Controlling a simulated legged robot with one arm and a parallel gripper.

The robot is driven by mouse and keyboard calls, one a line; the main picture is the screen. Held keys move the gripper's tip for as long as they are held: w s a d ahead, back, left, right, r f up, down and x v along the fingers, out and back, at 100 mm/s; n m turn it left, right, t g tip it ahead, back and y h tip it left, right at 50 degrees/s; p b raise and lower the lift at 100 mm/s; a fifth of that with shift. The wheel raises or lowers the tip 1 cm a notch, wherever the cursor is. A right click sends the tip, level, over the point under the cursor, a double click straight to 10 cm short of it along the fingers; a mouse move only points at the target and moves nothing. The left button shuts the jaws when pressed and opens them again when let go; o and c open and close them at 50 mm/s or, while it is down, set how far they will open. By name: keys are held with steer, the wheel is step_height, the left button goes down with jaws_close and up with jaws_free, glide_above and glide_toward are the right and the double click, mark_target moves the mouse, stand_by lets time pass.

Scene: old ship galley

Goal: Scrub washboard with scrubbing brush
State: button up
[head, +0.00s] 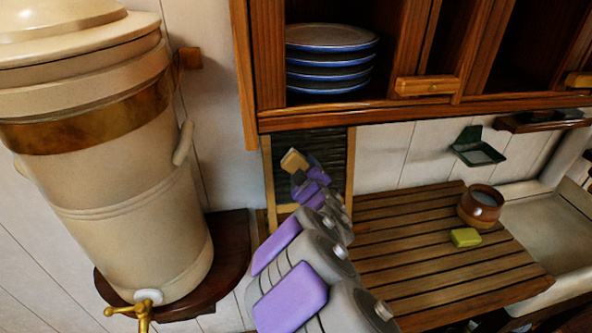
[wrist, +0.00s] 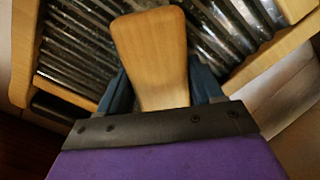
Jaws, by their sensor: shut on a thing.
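The washboard (head: 338,170) stands upright against the wall under the cabinet, with a dark ridged panel in a light wooden frame. In the wrist view, the washboard's metal ridges (wrist: 80,45) lie behind the brush on both sides. The scrubbing brush (head: 293,160) shows as a pale wooden block; its wooden back (wrist: 150,45) fills the middle of the wrist view. My gripper (head: 303,178) is in front of the washboard, and its blue fingers in the wrist view (wrist: 160,92) are shut on the brush. The bristles are hidden, so I cannot tell whether they touch the ridges.
A large cream urn (head: 120,170) with a brass tap stands left on a dark shelf (head: 232,250). A slatted wooden board (head: 400,240) at right holds a brown pot (head: 478,212) and a yellow-green block (head: 465,237). A wooden cabinet (head: 300,121) with plates (head: 330,60) overhangs the washboard.

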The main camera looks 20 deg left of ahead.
steer(key=shift+w+d+r+p, duration=0.1)
steer(key=shift+w+d+p, duration=0.25)
steer(key=shift+d, duration=0.4)
steer(key=shift+w+d+f+p, duration=0.1)
steer(key=shift+w+d+p, duration=0.15)
steer(key=shift+w+d, duration=0.35)
steer(key=shift+w+d+r+p, duration=0.1)
steer(key=shift+w+d+p, duration=0.2)
steer(key=shift+d, duration=0.6)
steer(key=shift+w+d+p, duration=0.3)
steer(key=shift+w+d, duration=0.15)
steer(key=shift+d, duration=0.25)
steer(key=shift+w+d+p, duration=0.3)
steer(key=shift+w+d, duration=0.1)
steer(key=shift+d, duration=0.25)
steer(key=v, duration=0.5)
steer(key=shift+s+d, duration=0.2)
steer(key=shift+s, duration=0.2)
steer(key=shift+v, duration=1.5)
